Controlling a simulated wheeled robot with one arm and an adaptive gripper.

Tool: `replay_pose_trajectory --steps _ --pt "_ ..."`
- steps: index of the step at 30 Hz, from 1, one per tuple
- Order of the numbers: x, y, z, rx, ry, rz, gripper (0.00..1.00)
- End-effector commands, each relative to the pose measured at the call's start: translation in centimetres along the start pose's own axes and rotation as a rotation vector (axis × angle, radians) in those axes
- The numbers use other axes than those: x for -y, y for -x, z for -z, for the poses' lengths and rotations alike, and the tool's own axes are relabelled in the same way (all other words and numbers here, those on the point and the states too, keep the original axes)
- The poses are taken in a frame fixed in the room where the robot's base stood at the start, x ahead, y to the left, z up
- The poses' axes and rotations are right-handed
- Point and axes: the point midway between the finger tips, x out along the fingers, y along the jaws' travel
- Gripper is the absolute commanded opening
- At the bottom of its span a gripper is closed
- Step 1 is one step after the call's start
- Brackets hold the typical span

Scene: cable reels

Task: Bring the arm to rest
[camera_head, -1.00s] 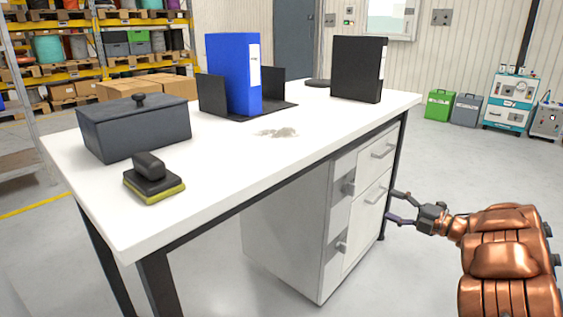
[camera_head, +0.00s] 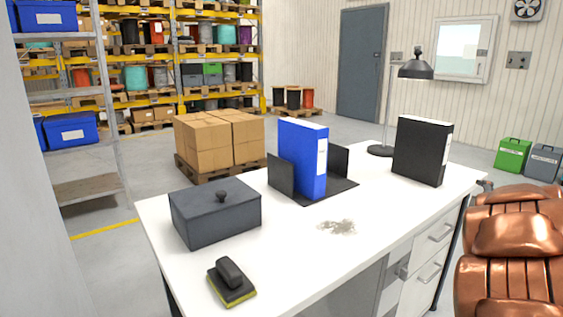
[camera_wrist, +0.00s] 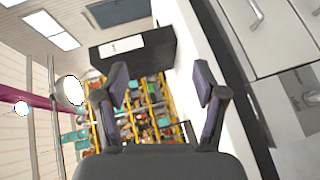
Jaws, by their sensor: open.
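My gripper (camera_wrist: 160,100) is open in the wrist view, with its two dark fingers apart and nothing between them. In that view it is beside the white desk, whose drawer fronts show at the right. In the head view my copper-coloured arm (camera_head: 512,250) is at the right, beside the desk (camera_head: 290,260). Most of the gripper is hidden behind the arm there; only a small dark part shows near the desk's right corner. A black binder (camera_wrist: 136,48) shows beyond the fingers in the wrist view and stands upright on the desk in the head view (camera_head: 422,150).
On the desk are a dark lidded box (camera_head: 215,212), a sponge brush (camera_head: 231,282), a blue binder (camera_head: 303,158) in a black holder, a lamp (camera_head: 415,70) and a grey dust patch (camera_head: 337,227). Cartons (camera_head: 218,142) stand behind. Floor at the right is partly clear.

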Motion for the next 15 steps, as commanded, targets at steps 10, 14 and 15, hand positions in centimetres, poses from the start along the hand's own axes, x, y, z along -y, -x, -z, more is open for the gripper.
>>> replay_pose_trajectory --steps 10,14,15 --pt "-7.1 9.4 2.8 0.302 -0.325 0.103 0.70" --pt "-7.0 13.7 4.3 0.402 -0.452 0.182 0.70" --pt "-6.9 15.1 4.8 0.430 -0.492 0.210 0.70"
